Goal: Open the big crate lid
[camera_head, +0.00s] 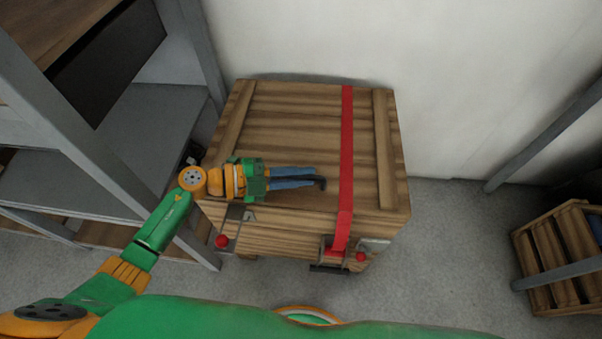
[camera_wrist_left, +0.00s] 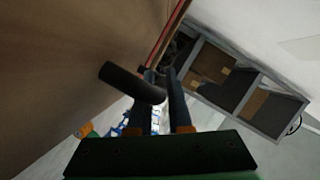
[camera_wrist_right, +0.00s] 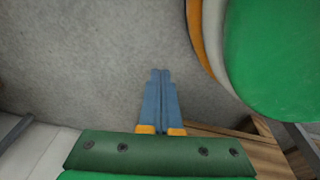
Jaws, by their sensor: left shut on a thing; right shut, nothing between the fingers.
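The big wooden crate (camera_head: 270,235) stands against the wall, its plank lid (camera_head: 290,120) lying closed on top as far as I can see. My left gripper (camera_head: 318,183) reaches in from the left, low over the lid. It is shut on what looks like a short black bar-shaped handle; this bar (camera_wrist_left: 130,82) shows at the fingers in the left wrist view. A red strap (camera_head: 346,140) runs across the lid to the front. Red-knobbed latches sit at the front left (camera_head: 222,241) and front right (camera_head: 361,257). My right gripper (camera_wrist_right: 160,75) is shut and empty above the floor.
A grey metal shelf rack (camera_head: 150,120) stands close on the left. A smaller wooden crate (camera_head: 555,255) lies at the right, behind a grey bar. The white wall (camera_head: 450,90) is behind the big crate. Bare floor (camera_head: 450,230) lies to its right.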

